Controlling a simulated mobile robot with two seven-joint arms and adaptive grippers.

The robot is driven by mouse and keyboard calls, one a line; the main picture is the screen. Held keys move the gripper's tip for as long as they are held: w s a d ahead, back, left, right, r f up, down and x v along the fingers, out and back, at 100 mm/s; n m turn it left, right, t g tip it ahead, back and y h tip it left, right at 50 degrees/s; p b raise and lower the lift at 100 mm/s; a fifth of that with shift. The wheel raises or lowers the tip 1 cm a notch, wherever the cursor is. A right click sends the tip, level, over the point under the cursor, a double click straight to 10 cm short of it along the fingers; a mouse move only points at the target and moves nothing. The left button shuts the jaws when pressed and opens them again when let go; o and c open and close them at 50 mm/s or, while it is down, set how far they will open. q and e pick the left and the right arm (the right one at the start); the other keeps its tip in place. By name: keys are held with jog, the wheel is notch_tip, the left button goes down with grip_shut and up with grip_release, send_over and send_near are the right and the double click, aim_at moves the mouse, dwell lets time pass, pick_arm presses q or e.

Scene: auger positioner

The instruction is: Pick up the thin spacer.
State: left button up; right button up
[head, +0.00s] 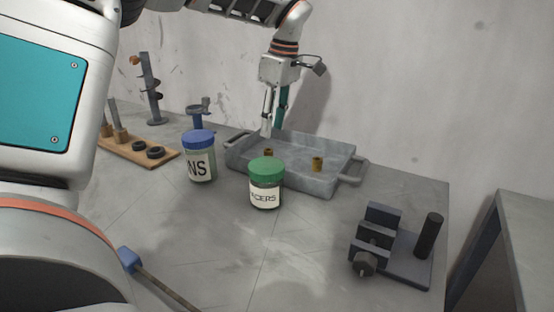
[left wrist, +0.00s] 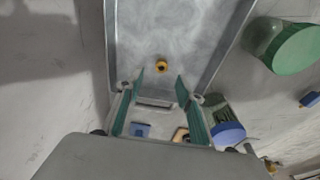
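Two small brass-coloured spacers stand in the grey metal tray (head: 337,183). The right one (head: 317,163) looks taller. My left gripper (head: 272,130) points down over the tray's back left part, behind the left spacer. In the left wrist view, the gripper (left wrist: 160,83) has its teal fingers apart with nothing between them. One brass ring (left wrist: 161,65) shows just beyond the fingertips; I cannot tell which spacer it is. My right gripper is out of view.
A green-lidded jar (head: 266,171) and a blue-lidded jar (head: 199,140) stand in front of and left of the tray. A dark fixture (head: 393,246) sits at the right. A wooden board (head: 137,149) with parts lies at the left.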

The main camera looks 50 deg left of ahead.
aim_at(268, 150)
pick_arm(q)
jog(key=shift+s+r, duration=0.1)
jog(key=shift+s, duration=0.15)
jog(key=shift+s+f, duration=0.15)
jog(key=shift+f, duration=0.1)
jog(key=f, duration=0.4)
jog(key=a+f+b, duration=0.1)
jog(key=f, duration=0.1)
jog(key=shift+f, duration=0.15)
grip_shut()
